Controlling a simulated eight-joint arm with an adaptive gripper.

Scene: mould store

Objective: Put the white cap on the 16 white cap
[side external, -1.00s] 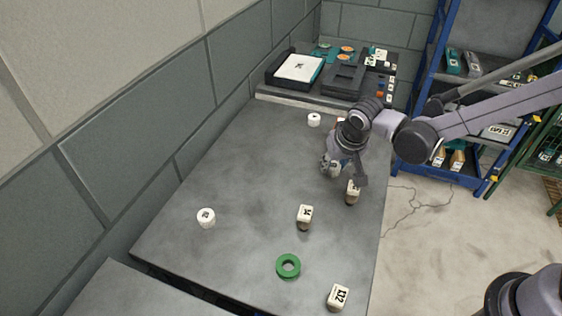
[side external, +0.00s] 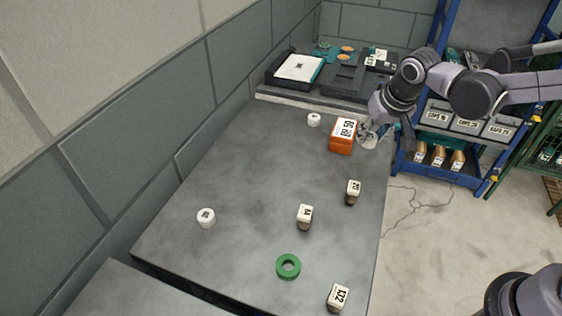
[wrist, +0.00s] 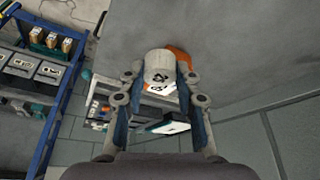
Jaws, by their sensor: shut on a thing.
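My gripper (side external: 371,133) is at the right edge of the bench, just right of the orange block. In the wrist view, my gripper (wrist: 160,78) is shut on a white cap (wrist: 159,66) with dark marks on its face. The held cap also shows small and partly covered by the fingers in the side view (side external: 369,141). A white cap with a dark number (side external: 206,218) stands at the left of the bench; I cannot read the number surely. Another white cap (side external: 313,119) stands at the back, left of the orange block.
The orange block (side external: 341,147) has a white numbered top. Three white-topped numbered pieces (side external: 304,213) (side external: 353,190) (side external: 338,296) and a green ring (side external: 288,266) stand on the bench (side external: 240,165). Black trays (side external: 342,80) lie behind. A blue rack (side external: 400,168) is at right.

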